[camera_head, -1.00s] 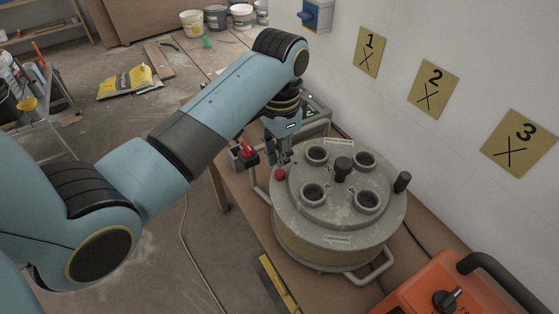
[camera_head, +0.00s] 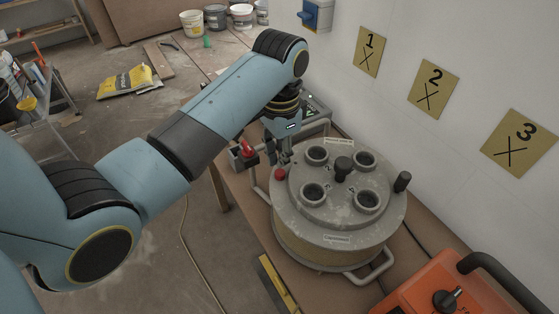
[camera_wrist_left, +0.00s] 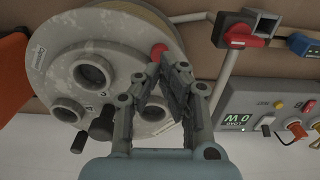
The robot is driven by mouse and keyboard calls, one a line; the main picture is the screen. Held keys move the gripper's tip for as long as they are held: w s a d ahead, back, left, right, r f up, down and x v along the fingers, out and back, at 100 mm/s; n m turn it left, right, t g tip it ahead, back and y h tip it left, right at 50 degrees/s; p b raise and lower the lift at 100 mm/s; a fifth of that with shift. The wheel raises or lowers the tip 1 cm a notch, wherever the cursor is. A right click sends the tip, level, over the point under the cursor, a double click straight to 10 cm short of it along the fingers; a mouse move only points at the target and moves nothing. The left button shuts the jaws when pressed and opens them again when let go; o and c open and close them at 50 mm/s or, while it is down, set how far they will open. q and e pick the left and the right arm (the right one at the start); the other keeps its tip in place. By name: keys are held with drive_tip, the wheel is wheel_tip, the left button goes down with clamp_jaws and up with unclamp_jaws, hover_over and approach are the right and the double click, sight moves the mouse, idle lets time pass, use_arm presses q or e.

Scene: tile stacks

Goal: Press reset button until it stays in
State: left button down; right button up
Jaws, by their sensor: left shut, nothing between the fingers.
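A red button (camera_head: 280,174) sits on the rim of a round grey drum-shaped device (camera_head: 320,225) with several round sockets in its lid. It also shows as a red cap in the left wrist view (camera_wrist_left: 158,49), partly behind my fingertips. My left gripper (camera_head: 284,160) points down just above and beside the red button. In the left wrist view its fingers (camera_wrist_left: 163,70) are shut with nothing between them. I cannot tell whether the fingertips touch the button or how far in it is. My right gripper is in neither view.
A red-handled switch (camera_head: 247,148) stands left of the drum. A grey box with a display and knobs (camera_wrist_left: 265,110) stands behind it. A black knob (camera_head: 402,181) rises from the drum's right rim. An orange case (camera_head: 425,290) is at the front right. A yellow level (camera_head: 276,285) lies near the table edge.

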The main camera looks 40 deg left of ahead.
sight(280, 172)
use_arm(q)
drive_tip(key=shift+f+b, duration=0.65)
drive_tip(key=shift+f, duration=1.3)
drive_tip(key=shift+r, duration=0.1)
wheel_tip(280, 172, up, 3)
drive_tip(key=shift+p, duration=1.2)
drive_tip(key=shift+r, duration=1.45)
